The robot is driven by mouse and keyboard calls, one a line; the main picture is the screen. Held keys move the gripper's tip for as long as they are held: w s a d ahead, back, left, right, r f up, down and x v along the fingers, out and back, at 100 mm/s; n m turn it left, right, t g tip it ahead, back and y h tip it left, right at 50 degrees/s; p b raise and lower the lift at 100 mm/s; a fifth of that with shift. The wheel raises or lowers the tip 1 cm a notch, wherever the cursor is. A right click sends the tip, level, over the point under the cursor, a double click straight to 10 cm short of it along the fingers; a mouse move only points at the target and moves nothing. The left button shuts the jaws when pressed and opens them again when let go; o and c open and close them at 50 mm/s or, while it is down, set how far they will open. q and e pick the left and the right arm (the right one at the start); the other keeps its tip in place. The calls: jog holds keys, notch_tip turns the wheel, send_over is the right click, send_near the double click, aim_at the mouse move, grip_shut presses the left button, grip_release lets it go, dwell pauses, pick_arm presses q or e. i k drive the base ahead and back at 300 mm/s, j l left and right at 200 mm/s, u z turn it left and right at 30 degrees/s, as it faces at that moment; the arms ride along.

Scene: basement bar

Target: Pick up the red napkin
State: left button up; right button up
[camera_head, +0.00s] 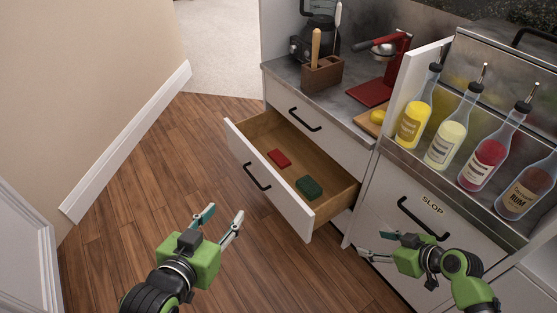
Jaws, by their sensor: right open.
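The red napkin (279,158) is a small flat red piece. It lies on the wooden bottom of the pulled-out drawer (327,193), toward the drawer's far left end. A dark green folded piece (309,187) lies in the same drawer, nearer and to the right of it, apart from it. My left gripper (222,221) is open and empty over the floor, in front of the drawer and below it in the picture. My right gripper (370,246) is open and empty by the cabinet front, to the right of the drawer. Neither gripper touches the napkin.
A bottle rack (427,181) with several bottles, labelled SLOP, stands at the right. The wood floor (150,170) at the left is clear.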

aim_at(280, 160)
jog(key=i+j, duration=1.15)
jog(key=j, duration=0.2)
jog(key=l, duration=0.25)
